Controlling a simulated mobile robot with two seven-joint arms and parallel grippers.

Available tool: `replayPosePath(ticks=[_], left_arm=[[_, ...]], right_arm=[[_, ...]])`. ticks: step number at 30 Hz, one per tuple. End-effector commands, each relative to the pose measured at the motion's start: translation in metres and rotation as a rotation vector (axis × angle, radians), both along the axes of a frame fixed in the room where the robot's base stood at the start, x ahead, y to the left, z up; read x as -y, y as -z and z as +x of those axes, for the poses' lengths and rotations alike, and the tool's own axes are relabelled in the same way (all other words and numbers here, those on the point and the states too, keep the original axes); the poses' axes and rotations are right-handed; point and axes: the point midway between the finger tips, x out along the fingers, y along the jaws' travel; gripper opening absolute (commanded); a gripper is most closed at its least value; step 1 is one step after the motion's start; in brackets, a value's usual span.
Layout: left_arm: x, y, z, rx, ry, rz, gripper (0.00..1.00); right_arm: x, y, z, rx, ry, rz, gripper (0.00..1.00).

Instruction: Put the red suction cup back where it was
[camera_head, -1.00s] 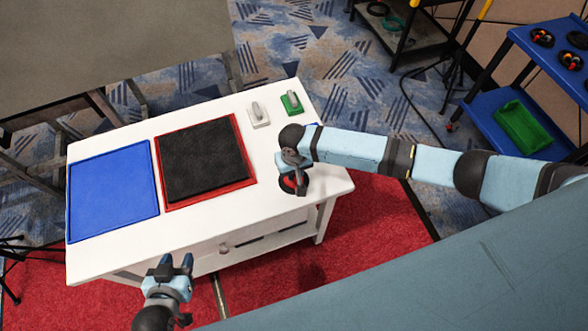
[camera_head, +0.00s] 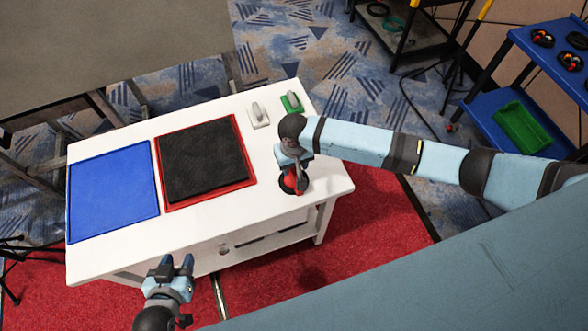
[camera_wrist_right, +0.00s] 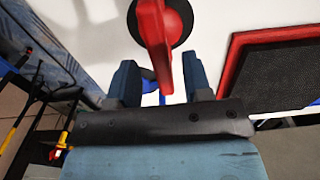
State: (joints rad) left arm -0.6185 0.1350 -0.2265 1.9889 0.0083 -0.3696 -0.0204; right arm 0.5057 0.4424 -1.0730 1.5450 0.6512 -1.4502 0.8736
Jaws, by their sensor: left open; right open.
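The red suction cup (camera_head: 300,183), with a red handle and a round black rim, is at the table's right front corner, partly hidden by my right gripper. My right gripper (camera_head: 293,165) is just above it and open. In the right wrist view the red handle (camera_wrist_right: 152,28) reaches down between the two open fingers (camera_wrist_right: 160,66); I cannot tell whether they touch it. My left gripper (camera_head: 176,264) is open and empty in front of the table. A white suction cup (camera_head: 259,115) and a green one (camera_head: 291,103) stand at the table's back right.
The white table (camera_head: 250,205) also bears a blue panel (camera_head: 112,190) at left and a black panel (camera_head: 203,160) with a red border. A blue cart (camera_head: 478,112) with a green bin (camera_head: 521,126) stands at the right. The table strip right of the black panel is mostly clear.

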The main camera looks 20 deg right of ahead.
Motion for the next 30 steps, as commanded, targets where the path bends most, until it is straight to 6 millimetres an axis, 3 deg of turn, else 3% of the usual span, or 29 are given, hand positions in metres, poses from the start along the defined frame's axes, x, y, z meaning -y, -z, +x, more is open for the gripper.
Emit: replayPosePath(ticks=[7, 15, 20, 25, 30], left_arm=[[0.0, 0.002, 0.0, 0.0, 0.0, 0.0, 0.43], [0.0, 0.002, 0.0, 0.0, 0.0, -0.001, 0.43], [0.0, 0.003, 0.0, -0.001, 0.0, -0.001, 0.43], [0.0, 0.003, 0.0, 0.0, 0.0, -0.001, 0.43], [0.001, 0.002, 0.0, 0.0, 0.0, -0.001, 0.43]], right_arm=[[-0.001, -0.053, 0.0, 0.002, -0.001, 0.002, 0.45], [0.0, -0.08, 0.0, 0.0, 0.0, 0.0, 0.45], [-0.005, -0.078, -0.004, 0.006, -0.009, 0.024, 0.45], [-0.037, -0.056, -0.027, 0.089, -0.069, 0.192, 0.45], [-0.063, -0.036, -0.055, 0.298, -0.121, 0.396, 0.45]])
